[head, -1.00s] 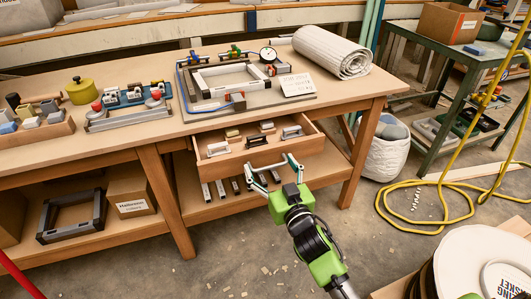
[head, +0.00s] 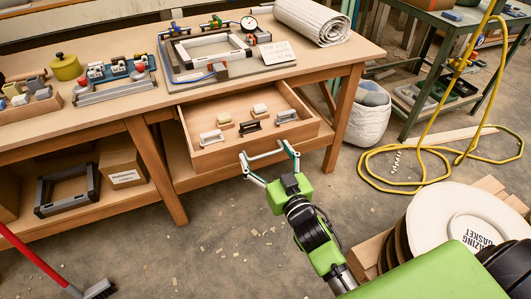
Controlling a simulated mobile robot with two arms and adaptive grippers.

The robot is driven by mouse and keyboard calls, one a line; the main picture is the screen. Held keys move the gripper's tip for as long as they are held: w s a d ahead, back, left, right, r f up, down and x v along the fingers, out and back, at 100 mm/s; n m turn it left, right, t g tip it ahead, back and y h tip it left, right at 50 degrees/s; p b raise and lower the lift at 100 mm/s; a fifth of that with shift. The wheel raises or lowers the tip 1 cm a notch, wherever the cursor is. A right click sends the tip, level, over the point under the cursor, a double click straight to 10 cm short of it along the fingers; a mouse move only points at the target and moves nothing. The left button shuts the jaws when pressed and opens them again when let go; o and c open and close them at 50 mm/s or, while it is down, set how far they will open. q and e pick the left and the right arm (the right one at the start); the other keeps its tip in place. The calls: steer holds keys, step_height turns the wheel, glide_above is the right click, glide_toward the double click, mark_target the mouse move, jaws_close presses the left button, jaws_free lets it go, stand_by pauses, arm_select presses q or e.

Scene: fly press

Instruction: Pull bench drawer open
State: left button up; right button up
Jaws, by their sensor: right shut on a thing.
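The wooden bench drawer (head: 240,158) is pulled well out from under the bench top in the head view. Several small black, white and beige blocks lie in it. My right gripper (head: 270,158) is at the drawer's front, shut on its handle, with its green arm coming from the lower right. The handle itself is mostly hidden by the gripper fingers. The bench (head: 110,112) is a wooden workbench with a lower shelf. My left gripper is not in view.
A fixture with a dial gauge (head: 249,23) and a rolled grey mat (head: 312,20) lie on the bench top. A white bag (head: 368,124) and a yellow hose (head: 400,183) are on the floor at right. A stack with a white lid (head: 462,215) stands at lower right. A red-handled broom (head: 40,262) is at lower left.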

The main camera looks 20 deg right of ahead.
steer(key=o, duration=1.3)
steer(key=shift+d, duration=0.15)
steer(key=shift+s, duration=0.1)
steer(key=s, duration=1.1)
steer(key=shift+s+d, duration=0.15)
steer(key=shift+s, duration=0.25)
